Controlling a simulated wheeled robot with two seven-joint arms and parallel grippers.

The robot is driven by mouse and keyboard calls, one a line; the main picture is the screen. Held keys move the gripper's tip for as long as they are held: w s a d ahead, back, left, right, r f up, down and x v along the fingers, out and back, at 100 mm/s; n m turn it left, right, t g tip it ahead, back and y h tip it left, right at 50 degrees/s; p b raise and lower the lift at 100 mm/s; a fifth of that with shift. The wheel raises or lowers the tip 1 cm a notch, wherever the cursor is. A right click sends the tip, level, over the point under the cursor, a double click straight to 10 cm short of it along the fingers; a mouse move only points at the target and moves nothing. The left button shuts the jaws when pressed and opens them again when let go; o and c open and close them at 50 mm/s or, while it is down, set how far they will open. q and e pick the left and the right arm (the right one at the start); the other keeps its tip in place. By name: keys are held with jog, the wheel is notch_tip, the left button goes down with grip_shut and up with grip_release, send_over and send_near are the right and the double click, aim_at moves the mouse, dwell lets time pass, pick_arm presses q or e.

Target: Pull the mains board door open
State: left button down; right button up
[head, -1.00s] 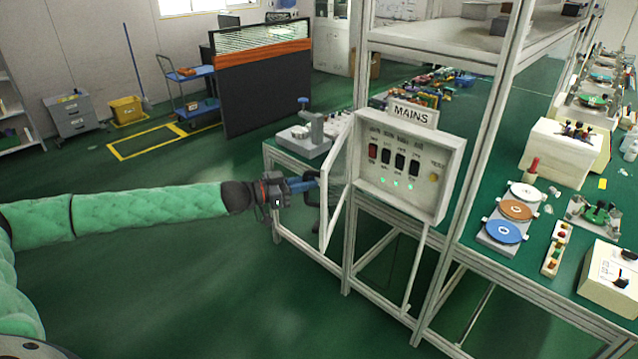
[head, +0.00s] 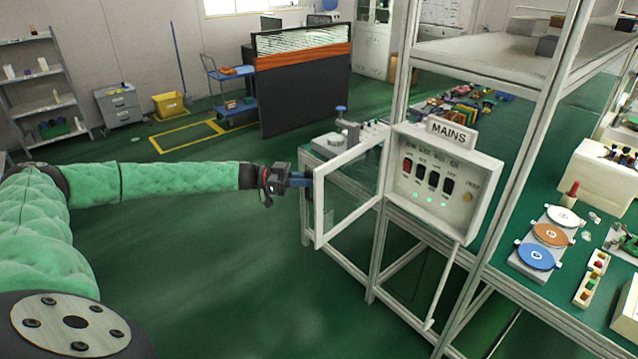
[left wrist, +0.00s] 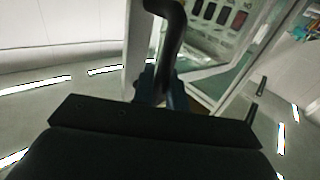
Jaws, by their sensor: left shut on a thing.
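The mains board (head: 482,200) is a pale box with a MAINS sign, dark and red switches and green lights, fixed to the frame posts. Its door (head: 319,218), a white frame around a clear pane, is hinged at the board's left side and stands wide open, swung out to the left. My left gripper (head: 305,180) is at the door's free edge, shut on the door handle. In the left wrist view the dark curved handle (left wrist: 174,40) rises from between the blue fingers (left wrist: 158,90), with the switches behind. My right gripper is not in view.
A bench with a grey press (head: 345,130) stands behind the door. Discs in a tray (head: 520,262) lie on the green bench at right. A dark partition (head: 300,95) and blue trolley (head: 232,105) stand farther back. The floor left of the door is clear.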

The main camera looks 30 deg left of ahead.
pick_arm(q)
jog(key=shift+w+a+r+m+g+h, duration=0.1)
jog(key=shift+w+a+m+g+h, duration=0.2)
jog(key=shift+a, duration=0.35)
jog(key=shift+w+a+r+m+g+h, duration=0.1)
jog(key=shift+w+a+m+g, duration=0.1)
jog(key=shift+a+g, duration=0.3)
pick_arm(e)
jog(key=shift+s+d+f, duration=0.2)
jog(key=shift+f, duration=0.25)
pick_arm(q)
jog(key=shift+a, duration=0.15)
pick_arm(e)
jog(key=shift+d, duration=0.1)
pick_arm(q)
jog(key=c, duration=1.8)
grip_release()
jog(key=o, duration=0.3)
jog(key=shift+w+f, duration=0.1)
jog(key=shift+f, duration=0.05)
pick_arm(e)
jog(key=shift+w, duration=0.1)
